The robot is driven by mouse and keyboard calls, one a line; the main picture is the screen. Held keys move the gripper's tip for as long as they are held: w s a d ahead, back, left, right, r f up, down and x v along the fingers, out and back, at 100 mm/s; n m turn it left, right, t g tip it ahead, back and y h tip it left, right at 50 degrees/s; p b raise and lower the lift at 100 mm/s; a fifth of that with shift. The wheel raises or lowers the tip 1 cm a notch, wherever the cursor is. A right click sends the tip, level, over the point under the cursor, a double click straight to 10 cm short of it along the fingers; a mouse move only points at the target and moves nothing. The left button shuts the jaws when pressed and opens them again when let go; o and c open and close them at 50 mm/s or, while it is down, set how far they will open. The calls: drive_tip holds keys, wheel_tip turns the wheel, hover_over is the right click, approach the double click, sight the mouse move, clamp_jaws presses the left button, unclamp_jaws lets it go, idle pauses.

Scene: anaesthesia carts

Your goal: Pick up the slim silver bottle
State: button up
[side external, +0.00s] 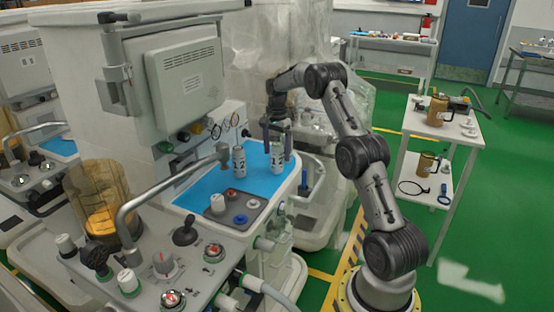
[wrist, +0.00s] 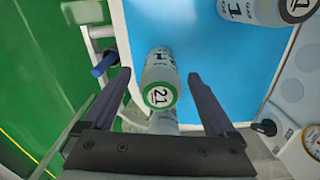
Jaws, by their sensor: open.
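A slim silver bottle (side external: 277,160) with dark printing stands upright on the blue mat (side external: 205,188). In the wrist view the bottle (wrist: 160,72) shows its round end with a green ring and the number 21. My gripper (side external: 277,141) is open, with one finger on each side of this bottle. In the wrist view gaps show between the bottle and both fingers (wrist: 158,75). A second silver bottle (side external: 239,163) stands on the mat to the left; it shows at the top right of the wrist view (wrist: 258,8).
A grey tray with coloured knobs (side external: 235,208) lies at the mat's front. A curved metal pipe (side external: 165,182) rises left of the bottles. The cart's panel and dials stand behind. A white side table (side external: 408,122) is at the right, apart.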

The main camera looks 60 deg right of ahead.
sight(277, 161)
wheel_tip(277, 161, down, 5)
drive_tip(key=shift+d, duration=0.15)
drive_tip(key=shift+c, duration=0.2)
clamp_jaws()
idle(0.3)
